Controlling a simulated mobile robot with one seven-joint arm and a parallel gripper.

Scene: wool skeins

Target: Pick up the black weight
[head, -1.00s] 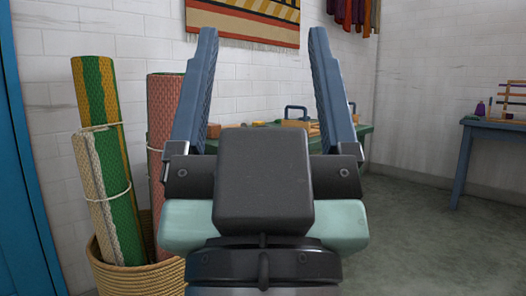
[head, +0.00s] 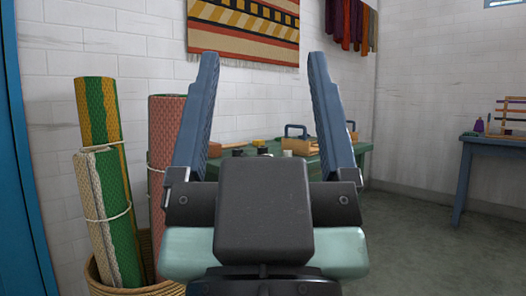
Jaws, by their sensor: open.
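My gripper (head: 263,55) fills the middle of the head view. Its two blue fingers point up and stand wide apart with nothing between them. Behind it, against the wall, is a green table (head: 366,150), partly hidden by my gripper. Between the fingers, small dark objects (head: 237,152) show low on the table top. One of them may be the black weight, but they are too small and too covered to tell. My gripper is well in front of the table and touches nothing on it.
Rolled mats (head: 98,190) stand in a woven basket (head: 148,245) at left, near a blue door frame (head: 22,200). A block with a dark handle (head: 299,144) is on the green table. A blue table (head: 490,143) stands at right. The floor (head: 405,235) between is clear.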

